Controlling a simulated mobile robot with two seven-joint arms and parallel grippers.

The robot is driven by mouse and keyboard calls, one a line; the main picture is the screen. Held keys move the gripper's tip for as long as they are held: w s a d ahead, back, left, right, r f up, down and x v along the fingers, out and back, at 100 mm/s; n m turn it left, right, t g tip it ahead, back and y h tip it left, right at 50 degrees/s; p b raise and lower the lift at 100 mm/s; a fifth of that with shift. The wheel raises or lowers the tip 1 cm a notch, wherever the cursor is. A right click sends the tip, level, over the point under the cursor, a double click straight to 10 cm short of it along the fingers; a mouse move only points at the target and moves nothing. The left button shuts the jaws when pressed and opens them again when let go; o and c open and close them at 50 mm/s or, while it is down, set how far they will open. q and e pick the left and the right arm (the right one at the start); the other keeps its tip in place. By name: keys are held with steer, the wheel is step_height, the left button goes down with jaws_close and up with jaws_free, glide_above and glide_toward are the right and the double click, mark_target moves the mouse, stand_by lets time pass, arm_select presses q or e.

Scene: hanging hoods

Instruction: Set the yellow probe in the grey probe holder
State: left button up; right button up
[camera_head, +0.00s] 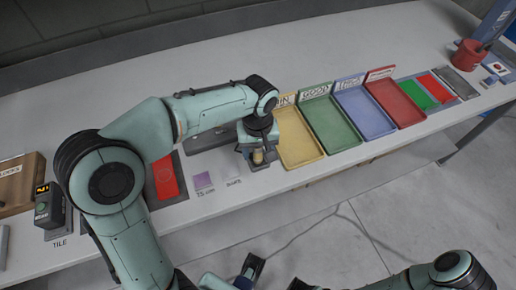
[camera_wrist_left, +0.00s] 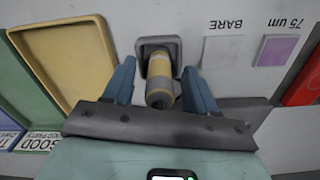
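The yellow probe (camera_wrist_left: 160,72), with grey bands and a dark grey end, stands at the grey probe holder (camera_wrist_left: 147,44), its far end inside the holder's square rim. My left gripper (camera_wrist_left: 158,88) is open around the probe. One finger is on each side, with a gap between each finger and the probe. In the head view my left gripper (camera_head: 258,152) points down over the probe (camera_head: 258,157) at the bench's front part, and hides much of the holder (camera_head: 262,166). My right gripper (camera_head: 246,270) is partly in view at the bottom, away from the bench; its opening is unclear.
A yellow tray (camera_head: 306,157) lies right beside the holder, then green (camera_head: 348,138), blue (camera_head: 383,126) and red (camera_head: 415,117) trays. A purple patch (camera_head: 202,181) and a pale patch (camera_head: 233,172) lie left of it. A gauge (camera_head: 47,206) stands at the left.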

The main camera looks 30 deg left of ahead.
arm_select(q)
step_height(320, 180, up, 13)
steer(key=p, duration=0.2)
steer(key=shift+r+p, duration=0.2)
steer(key=shift+p, duration=0.15)
